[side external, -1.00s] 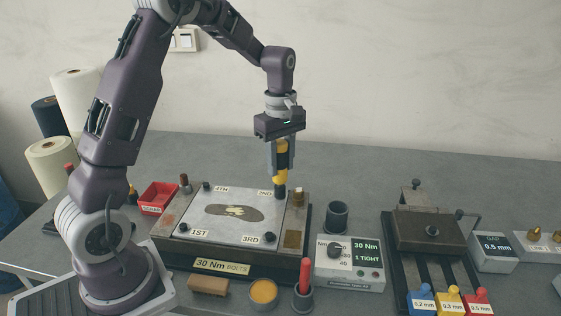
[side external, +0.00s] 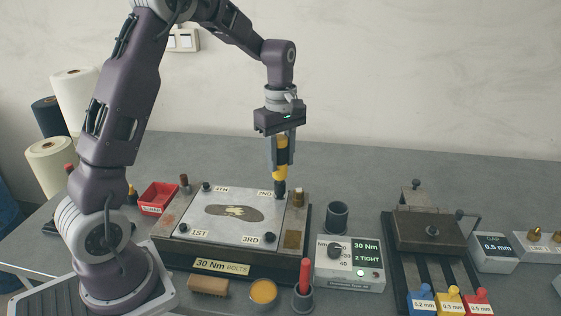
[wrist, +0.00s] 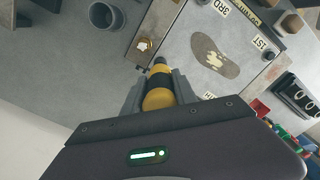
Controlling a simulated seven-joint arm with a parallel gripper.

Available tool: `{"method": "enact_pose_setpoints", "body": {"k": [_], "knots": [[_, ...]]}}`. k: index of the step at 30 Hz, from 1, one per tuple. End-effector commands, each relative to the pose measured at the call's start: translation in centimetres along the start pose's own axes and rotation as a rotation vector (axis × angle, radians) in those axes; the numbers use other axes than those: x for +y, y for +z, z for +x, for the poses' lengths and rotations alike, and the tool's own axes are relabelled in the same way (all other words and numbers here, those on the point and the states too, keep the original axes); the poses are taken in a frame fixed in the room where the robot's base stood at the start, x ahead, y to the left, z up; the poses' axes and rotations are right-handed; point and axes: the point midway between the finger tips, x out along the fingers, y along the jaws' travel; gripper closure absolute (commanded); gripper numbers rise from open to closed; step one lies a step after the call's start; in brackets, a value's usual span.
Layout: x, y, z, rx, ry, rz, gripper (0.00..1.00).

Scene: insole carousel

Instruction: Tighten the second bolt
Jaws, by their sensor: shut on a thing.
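My gripper (side external: 283,150) is shut on a yellow and black driver (side external: 281,172), which stands upright with its tip down at the corner labelled 2ND. The driver (wrist: 159,95) also shows between the fingers in the wrist view. The bolt under the tip is hidden. The metal plate (side external: 195,224) has a dark insole shape in its middle and bolts at the corners marked 1ST (side external: 184,229), 3RD (side external: 268,238) and 4TH (side external: 207,187). The controller box (side external: 350,268) reads "30 Nm" and "2 TIGHT", with a green light lit.
An empty dark cup (side external: 337,216) stands right of the plate. A brush (side external: 208,286), a yellow pot (side external: 263,292) and a red-handled tool (side external: 305,276) stand in front. A red bin (side external: 157,198) sits at the left. A clamp fixture (side external: 430,232) is at the right.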

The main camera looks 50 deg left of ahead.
Motion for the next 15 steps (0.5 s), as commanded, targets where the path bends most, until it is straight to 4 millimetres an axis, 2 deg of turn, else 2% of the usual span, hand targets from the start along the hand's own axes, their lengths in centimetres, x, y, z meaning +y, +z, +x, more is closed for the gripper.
{"method": "enact_pose_setpoints", "body": {"k": [15], "knots": [[0.0,0.0,-3.9,0.001,0.003,-0.001,1.00]]}}
